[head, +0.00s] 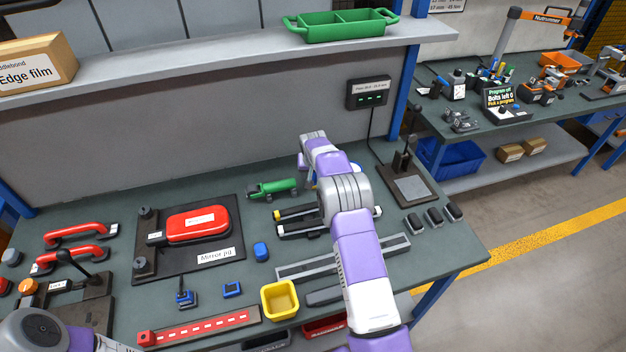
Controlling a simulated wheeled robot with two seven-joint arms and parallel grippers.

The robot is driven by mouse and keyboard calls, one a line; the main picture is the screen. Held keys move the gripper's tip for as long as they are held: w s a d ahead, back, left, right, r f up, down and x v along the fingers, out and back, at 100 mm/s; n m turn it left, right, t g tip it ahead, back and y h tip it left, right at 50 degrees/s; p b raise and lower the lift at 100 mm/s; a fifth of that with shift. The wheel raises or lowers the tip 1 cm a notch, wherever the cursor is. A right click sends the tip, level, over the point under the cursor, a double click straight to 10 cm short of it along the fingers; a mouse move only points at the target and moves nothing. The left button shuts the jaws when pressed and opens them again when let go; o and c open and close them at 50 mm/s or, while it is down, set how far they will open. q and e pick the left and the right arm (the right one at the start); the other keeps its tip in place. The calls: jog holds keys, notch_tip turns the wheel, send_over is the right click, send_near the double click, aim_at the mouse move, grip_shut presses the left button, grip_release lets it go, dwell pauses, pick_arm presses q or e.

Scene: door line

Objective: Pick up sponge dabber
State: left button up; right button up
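I cannot single out the sponge dabber with certainty. A small upright black-stemmed piece on a blue base (185,297) stands near the table's front left and could be it. My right arm reaches from the bottom over the middle of the table, and its wrist end (312,143) is above the back part. The fingers of my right gripper are hidden or too unclear to tell, and I see nothing held. My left arm shows only at the lower left corner; its gripper is out of view.
The table holds a mirror jig (185,262) with a red part, a blue block (261,251), a yellow cup (280,300), a green tool (272,188), red handles (80,234) and a red strip (205,327). Dark bars lie partly behind my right arm. A shelf (225,62) runs above the back.

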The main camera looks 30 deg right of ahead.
jog(key=shift+c, duration=0.3)
grip_shut()
jog(key=shift+r, duration=0.1)
notch_tip(320, 180, up, 10)
jog(key=shift+p, duration=0.5)
